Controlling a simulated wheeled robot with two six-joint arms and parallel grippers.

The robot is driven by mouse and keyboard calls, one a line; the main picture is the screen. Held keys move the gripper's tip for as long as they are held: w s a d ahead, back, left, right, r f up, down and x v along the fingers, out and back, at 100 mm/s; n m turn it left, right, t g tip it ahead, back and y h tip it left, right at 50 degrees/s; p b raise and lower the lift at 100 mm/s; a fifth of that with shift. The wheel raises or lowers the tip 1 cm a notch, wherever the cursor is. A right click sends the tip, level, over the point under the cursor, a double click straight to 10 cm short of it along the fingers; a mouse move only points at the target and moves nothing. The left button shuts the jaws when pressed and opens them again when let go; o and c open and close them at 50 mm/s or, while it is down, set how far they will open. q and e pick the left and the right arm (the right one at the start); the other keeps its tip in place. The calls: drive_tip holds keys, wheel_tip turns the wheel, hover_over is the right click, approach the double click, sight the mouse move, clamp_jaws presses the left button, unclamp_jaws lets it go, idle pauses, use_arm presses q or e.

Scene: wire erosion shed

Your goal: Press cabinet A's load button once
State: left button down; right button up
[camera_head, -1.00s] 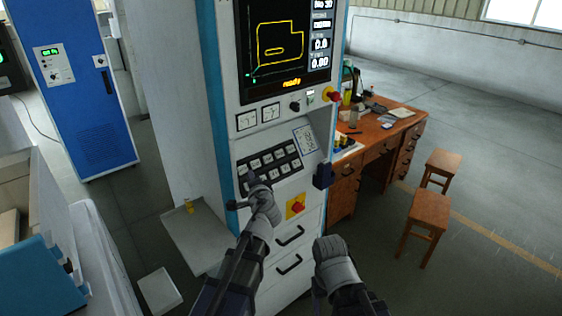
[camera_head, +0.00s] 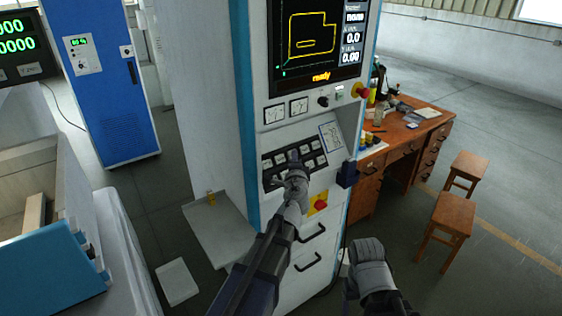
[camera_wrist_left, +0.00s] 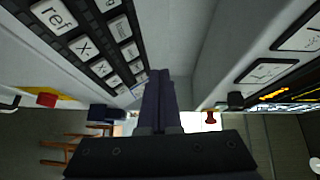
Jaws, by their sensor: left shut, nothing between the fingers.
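Cabinet A seems to be the tall white machine cabinet (camera_head: 205,90) with blue edges; I see no letter on it. Its sloped panel carries a black keypad (camera_head: 267,182) with several pale keys. The wrist view shows the keypad (camera_wrist_left: 88,50) at upper left, with keys reading "ref" and "X-". My right gripper (camera_head: 367,252) hangs low, right of the cabinet drawers.
A red emergency knob (camera_head: 320,205) on a yellow plate sits below the keypad. A dark box (camera_head: 348,174) juts from the cabinet's right edge. Above are gauges and a screen (camera_head: 318,40) reading "ready". A wooden desk (camera_head: 405,138) and stools stand to the right.

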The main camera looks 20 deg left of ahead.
sight(284, 160)
use_arm(q)
drive_tip(key=shift+w+a+f+b, duration=0.95)
drive_tip(key=shift+a+f, duration=0.15)
drive_tip(key=shift+a, duration=0.1)
drive_tip(key=shift+w+a+f+b, duration=0.9)
drive_tip(key=shift+a+f+b, duration=0.05)
drive_tip(key=shift+a+f, duration=0.2)
idle(0.5)
drive_tip(key=shift+w+a+f, duration=0.2)
drive_tip(key=shift+a, duration=0.05)
drive_tip(key=shift+w+a+f+b, duration=0.2)
drive_tip(key=shift+a+f+b, duration=0.05)
drive_tip(key=shift+b, duration=0.2)
idle(0.6)
drive_tip(key=shift+s+d+r, duration=0.1)
drive_tip(key=shift+r, duration=0.05)
drive_tip(key=shift+s+d+r+p, duration=0.35)
drive_tip(key=shift+d+p, duration=0.05)
drive_tip(key=shift+p, duration=0.1)
drive_tip(key=shift+r, duration=0.1)
idle(0.4)
